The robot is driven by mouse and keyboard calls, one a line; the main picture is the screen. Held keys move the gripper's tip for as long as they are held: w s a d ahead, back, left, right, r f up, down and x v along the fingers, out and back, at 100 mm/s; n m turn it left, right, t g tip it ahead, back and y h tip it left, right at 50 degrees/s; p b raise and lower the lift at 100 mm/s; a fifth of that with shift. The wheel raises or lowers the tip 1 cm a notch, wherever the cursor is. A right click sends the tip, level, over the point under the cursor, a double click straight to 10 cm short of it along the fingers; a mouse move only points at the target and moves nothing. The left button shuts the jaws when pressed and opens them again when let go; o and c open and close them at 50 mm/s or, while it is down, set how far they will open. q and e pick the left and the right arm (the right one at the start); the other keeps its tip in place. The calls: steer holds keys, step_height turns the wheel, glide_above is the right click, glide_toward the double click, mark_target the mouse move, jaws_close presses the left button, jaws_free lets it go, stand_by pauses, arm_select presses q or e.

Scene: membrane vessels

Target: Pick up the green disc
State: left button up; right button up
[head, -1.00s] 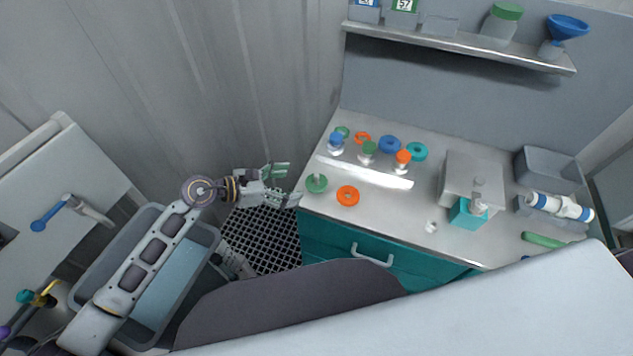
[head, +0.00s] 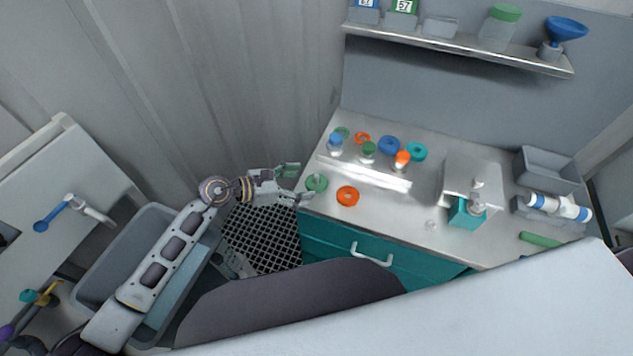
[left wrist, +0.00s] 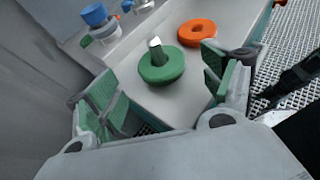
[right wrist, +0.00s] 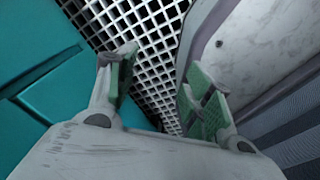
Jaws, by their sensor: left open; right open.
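A green disc (head: 316,184) with a short upright post, pale at the top, lies at the counter's left front corner. It also shows in the left wrist view (left wrist: 160,70), just beyond and between my left fingers. My left gripper (head: 296,184) is open, its fingers pointing at the disc from the left, with nothing between its pads. In the left wrist view the left gripper (left wrist: 160,92) is wide open. Another green disc (head: 342,132) lies at the back left of the counter. My right gripper (right wrist: 162,82) is open and empty, over a floor grating.
An orange ring (head: 347,196) lies right of the near green disc. Behind are capped vials, a blue ring (head: 389,144) and a teal ring (head: 417,152). The counter's front middle is mostly clear.

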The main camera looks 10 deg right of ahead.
arm_select(q)
steer(key=shift+d, duration=0.4)
steer(key=shift+w+d+f, duration=0.15)
steer(key=shift+d+f, duration=0.15)
steer(key=shift+d, duration=0.3)
steer(key=shift+d+f, duration=0.1)
steer(key=shift+d, duration=0.1)
steer(key=shift+w+d+f, duration=0.1)
steer(key=shift+c, duration=1)
steer(key=c, duration=0.9)
steer(key=shift+c, duration=0.2)
arm_select(e)
steer(key=shift+s+a+r, duration=0.15)
steer(key=shift+s+a, duration=0.05)
steer(key=shift+a, duration=0.25)
steer(key=shift+s+a+r, duration=0.1)
steer(key=shift+s+a, duration=0.05)
steer(key=shift+a, duration=0.3)
